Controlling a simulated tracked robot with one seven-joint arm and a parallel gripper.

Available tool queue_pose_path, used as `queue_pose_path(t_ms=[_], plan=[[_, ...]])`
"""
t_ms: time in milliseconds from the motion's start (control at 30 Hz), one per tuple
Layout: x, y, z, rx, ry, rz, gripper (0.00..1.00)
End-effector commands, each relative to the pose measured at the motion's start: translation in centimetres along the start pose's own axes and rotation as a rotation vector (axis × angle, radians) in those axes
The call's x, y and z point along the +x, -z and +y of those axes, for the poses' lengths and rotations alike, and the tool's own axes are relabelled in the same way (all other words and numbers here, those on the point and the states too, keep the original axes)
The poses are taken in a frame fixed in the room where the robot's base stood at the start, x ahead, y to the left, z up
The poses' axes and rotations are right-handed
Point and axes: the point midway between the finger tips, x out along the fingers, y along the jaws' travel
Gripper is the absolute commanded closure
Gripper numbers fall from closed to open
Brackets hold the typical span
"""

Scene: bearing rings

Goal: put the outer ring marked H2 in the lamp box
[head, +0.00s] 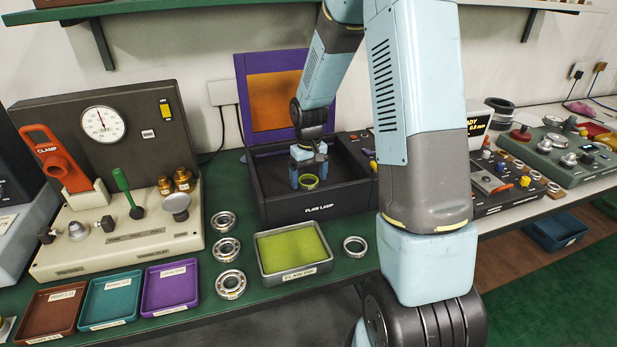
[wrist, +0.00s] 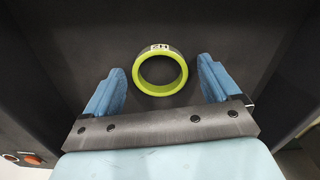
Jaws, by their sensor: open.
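The outer ring marked H2 (wrist: 160,87) lies on the dark floor of the lamp box in the wrist view. Its rim looks yellow-green, and its label (wrist: 159,48) reads upside down. In the head view the ring (head: 309,181) sits inside the lamp box (head: 318,211), which is marked FLAW LAMP and has its purple-framed lid (head: 240,100) up. My gripper (wrist: 165,85) is open, with one blue finger on each side of the ring and gaps showing between. In the head view my gripper (head: 309,172) reaches down into the box.
A tray with a yellow-green pad (head: 262,272) stands in front of the box. Another ring (head: 355,246) lies to its right and several bearings (head: 227,248) to its left. Brown, teal and purple trays (head: 171,310) are at front left. A gauge stand (head: 115,170) stands behind them.

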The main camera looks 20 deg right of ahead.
Motion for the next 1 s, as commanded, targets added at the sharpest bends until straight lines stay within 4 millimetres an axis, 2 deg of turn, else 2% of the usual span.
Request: queue_pose_path(t_ms=[167,600,867,1000], plan=[[-1.9,0.1,0.0,0.001,-0.001,0.004,0.10],[-9.9,0.1,0.0,0.001,-0.001,0.003,0.10],[-12.0,0.0,0.0,0.001,-0.001,0.004,0.10],[-13.7,-1.1,-0.2,0.007,-0.011,0.024,0.10]])
